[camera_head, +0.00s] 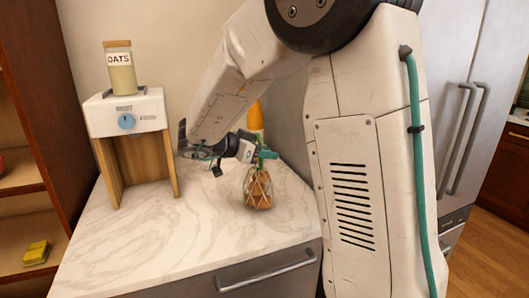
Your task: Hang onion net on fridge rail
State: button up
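The onion net (258,188), an orange-brown mesh with onions inside, is upright on or just above the marble counter, left of my arm's column. Its narrow top reaches up to the green tip of my gripper (264,154). My gripper comes from the left and is at the net's top. Whether its fingers are closed on the net is too small to tell. The grey fridge (437,85) stands at the right, with two long vertical bar handles (463,140). I cannot make out a separate rail; my arm hides part of that side.
A white appliance with a blue knob (126,121) stands on wooden legs at the counter's left, with an oats jar (120,68) on top. An orange bottle (255,116) is behind the gripper. The counter front (170,235) is clear. A shelf (20,172) is at far left.

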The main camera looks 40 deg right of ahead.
jog(key=shift+a+r, duration=0.15)
jog(key=shift+r, duration=0.1)
jog(key=s+v, duration=0.1)
jog(key=v, duration=1)
jog(key=w+a+r+n+t+y, duration=0.4)
jog(key=w+r+n+t+y, duration=0.4)
jog(key=t, duration=0.7)
jog(key=s+a+r+n+y, duration=0.2)
jog(key=s+a+n+y, duration=0.1)
jog(key=a+n+y, duration=0.25)
jog(key=s+a+f+n+g+y, duration=0.2)
jog(key=s+f+g, duration=0.15)
jog(key=s, duration=0.35)
jog(key=s+a+f+n+g+y, duration=0.2)
jog(key=s+f+n, duration=0.1)
jog(key=s+f, duration=0.3)
jog(key=s+d+f+g+h, duration=0.2)
jog(key=s+d+f+g, duration=0.1)
jog(key=s, duration=0.6)
jog(key=s+d+f+g+h, duration=0.2)
jog(key=s+d+f+g, duration=0.1)
jog(key=s, duration=0.7)
jog(key=shift+s+d+f+g, duration=0.15)
jog(key=shift+d+f+g, duration=0.15)
jog(key=shift+d+g, duration=0.3)
